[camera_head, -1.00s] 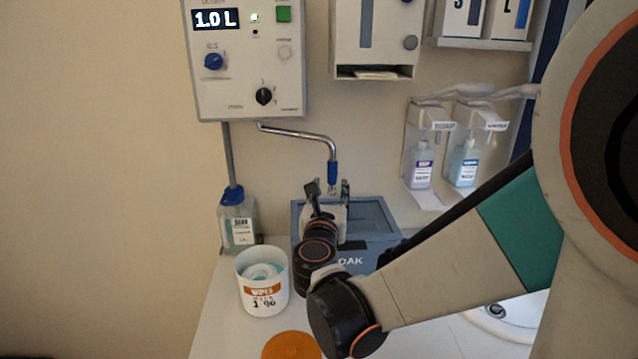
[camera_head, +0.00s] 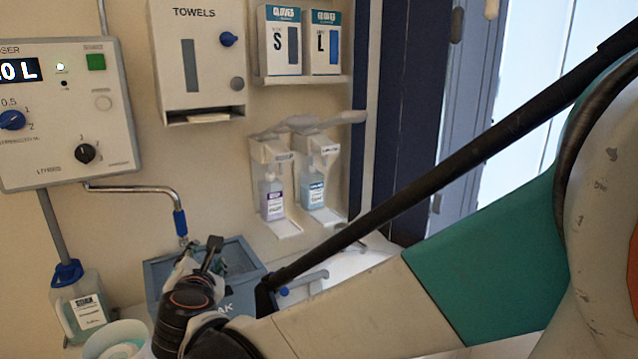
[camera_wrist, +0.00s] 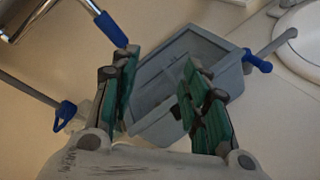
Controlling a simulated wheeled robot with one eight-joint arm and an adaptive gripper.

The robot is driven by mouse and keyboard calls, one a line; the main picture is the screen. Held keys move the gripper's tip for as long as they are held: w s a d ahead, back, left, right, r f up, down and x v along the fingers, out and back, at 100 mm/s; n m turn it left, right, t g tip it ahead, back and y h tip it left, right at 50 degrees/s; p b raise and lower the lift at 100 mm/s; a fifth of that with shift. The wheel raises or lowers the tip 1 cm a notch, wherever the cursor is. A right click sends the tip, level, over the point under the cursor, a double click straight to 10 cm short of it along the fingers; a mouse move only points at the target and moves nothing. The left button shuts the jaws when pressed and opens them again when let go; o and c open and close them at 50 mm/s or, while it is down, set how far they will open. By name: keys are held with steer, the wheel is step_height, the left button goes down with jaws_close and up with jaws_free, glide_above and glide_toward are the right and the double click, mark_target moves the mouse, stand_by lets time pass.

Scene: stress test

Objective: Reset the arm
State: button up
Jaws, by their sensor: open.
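My gripper (camera_wrist: 160,95) shows in the wrist view with its two green-padded fingers apart and nothing between them. It is above the grey-blue soak tub (camera_wrist: 222,58), which lies beyond the fingertips. In the head view my gripper (camera_head: 208,258) is small and partly hidden by my wrist, in front of the tub (camera_head: 247,262). My arm reaches in from the right and is bent, with its wrist low near the tub.
The dispenser panel (camera_head: 60,110) with its bent spout (camera_head: 140,189) is on the wall close above my gripper. A bottle (camera_head: 82,308) and a white wipes tub (camera_head: 115,340) stand left. Soap bottles (camera_head: 272,197), a towel box (camera_head: 195,60) and glove boxes (camera_head: 300,40) are on the wall. A sink (camera_head: 345,268) is behind my arm.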

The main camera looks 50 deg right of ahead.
steer(key=s+a+f+m+g+y, duration=0.1)
steer(key=s+a+f+m+y, duration=0.1)
steer(key=s+m, duration=0.4)
steer(key=s+a+f+m+g+y, duration=0.2)
steer(key=s+a+m+y, duration=0.1)
steer(key=s+a+m, duration=0.2)
steer(key=s+a+f+m+g+y, duration=0.2)
steer(key=s+m, duration=0.4)
steer(key=m, duration=0.3)
steer(key=shift+s+a+f+m+y, duration=0.35)
steer(key=shift+a+y, duration=0.25)
steer(key=shift+a, duration=0.25)
